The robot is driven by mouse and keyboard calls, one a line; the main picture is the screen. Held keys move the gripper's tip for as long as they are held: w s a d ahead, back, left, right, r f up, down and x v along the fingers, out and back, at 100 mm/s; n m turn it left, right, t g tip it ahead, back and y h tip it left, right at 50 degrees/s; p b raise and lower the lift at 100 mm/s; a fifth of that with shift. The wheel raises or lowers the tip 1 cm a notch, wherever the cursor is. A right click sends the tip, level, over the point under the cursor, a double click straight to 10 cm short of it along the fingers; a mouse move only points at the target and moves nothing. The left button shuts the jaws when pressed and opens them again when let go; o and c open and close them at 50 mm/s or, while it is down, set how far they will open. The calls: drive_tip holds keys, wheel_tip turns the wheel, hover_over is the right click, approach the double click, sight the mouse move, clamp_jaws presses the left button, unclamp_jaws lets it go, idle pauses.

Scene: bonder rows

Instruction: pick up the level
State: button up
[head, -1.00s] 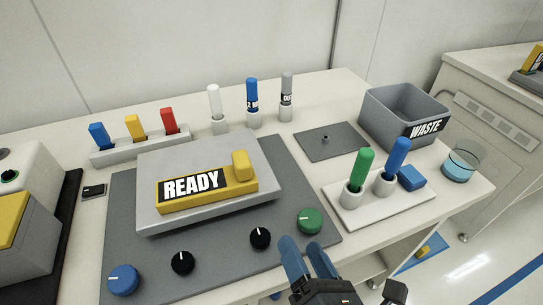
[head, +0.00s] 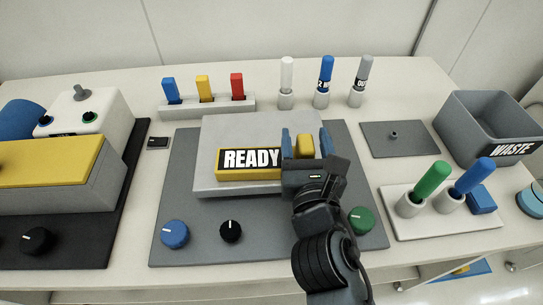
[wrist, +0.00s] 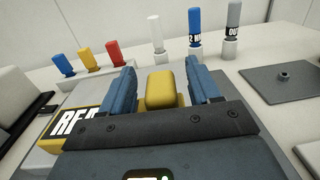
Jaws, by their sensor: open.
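No object is plainly marked as a level. A yellow bar labelled READY (head: 235,172) lies on a grey raised plate (head: 225,130), with a yellow upright knob (head: 305,146) at its right end. The knob also shows in the wrist view (wrist: 160,90). My gripper (head: 305,132) is open and empty, with one blue finger on each side of the knob. Gaps show between fingers and knob in the wrist view; my gripper hides the bar's right end. A small black block with a pale window (head: 158,142) lies on the bench to the left, apart from my gripper.
Behind stand a rack with blue, yellow and red sticks (head: 208,106) and white, blue and grey markers. At right are a holder with two markers (head: 440,222) and a grey WASTE bin (head: 475,137). Dials line the mat's front. A yellow-topped machine (head: 55,185) stands left.

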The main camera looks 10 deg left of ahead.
drive_tip(key=shift+x, duration=0.75)
drive_tip(key=shift+c, duration=0.2)
clamp_jaws()
